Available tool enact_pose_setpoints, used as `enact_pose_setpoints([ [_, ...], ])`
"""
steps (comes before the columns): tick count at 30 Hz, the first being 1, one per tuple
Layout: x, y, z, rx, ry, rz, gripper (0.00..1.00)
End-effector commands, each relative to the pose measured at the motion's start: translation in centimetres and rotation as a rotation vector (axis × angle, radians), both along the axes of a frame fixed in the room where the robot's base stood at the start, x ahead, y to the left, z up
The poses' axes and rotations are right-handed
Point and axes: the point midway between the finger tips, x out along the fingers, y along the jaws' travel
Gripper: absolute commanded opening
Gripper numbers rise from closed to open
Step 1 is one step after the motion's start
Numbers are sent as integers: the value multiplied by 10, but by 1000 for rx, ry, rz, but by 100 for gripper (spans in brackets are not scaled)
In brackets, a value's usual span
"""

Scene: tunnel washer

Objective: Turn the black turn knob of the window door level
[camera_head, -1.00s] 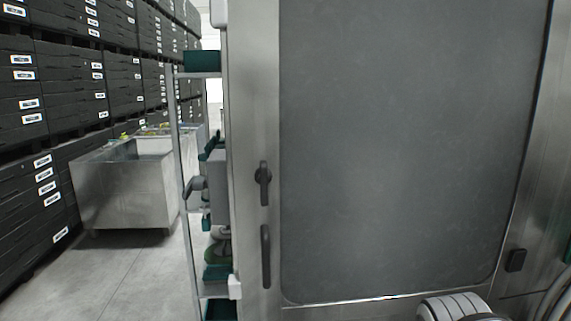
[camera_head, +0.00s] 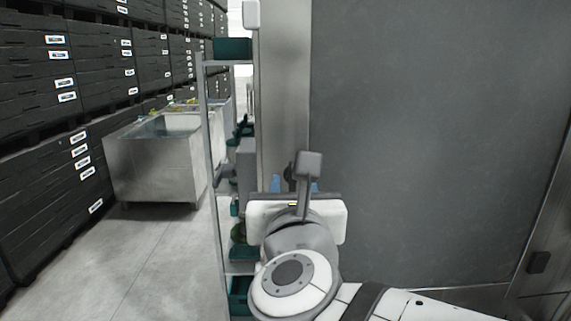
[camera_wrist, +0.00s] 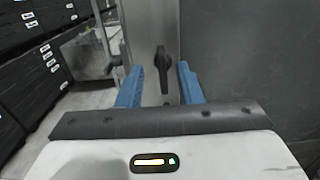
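The black turn knob (camera_wrist: 162,66) stands upright on the steel frame strip of the window door (camera_head: 430,130). In the wrist view it lies between and beyond the two blue fingers of my gripper (camera_wrist: 160,82), which are spread apart and empty. The fingertips appear in front of the knob and I see no contact. In the head view my gripper (camera_head: 294,186) is in front of the door frame and hides most of the knob; only a dark part of it (camera_head: 288,172) shows at the upper left. The long handle below the knob is hidden.
A metal rack (camera_head: 208,150) with green bins stands just left of the door. A steel tub (camera_head: 155,165) and stacked black crates (camera_head: 50,170) are further left. The grey floor (camera_head: 150,250) between them is clear. A small black latch (camera_head: 538,262) sits at the right.

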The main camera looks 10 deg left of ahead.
Motion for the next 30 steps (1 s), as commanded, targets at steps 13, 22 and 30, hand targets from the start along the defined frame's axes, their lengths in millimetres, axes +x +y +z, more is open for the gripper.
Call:
enact_pose_setpoints([
  [13,63,13,-1,0,4,-8,33],
  [22,71,15,-1,3,4,-5,33],
  [30,71,15,-1,3,4,-6,19],
])
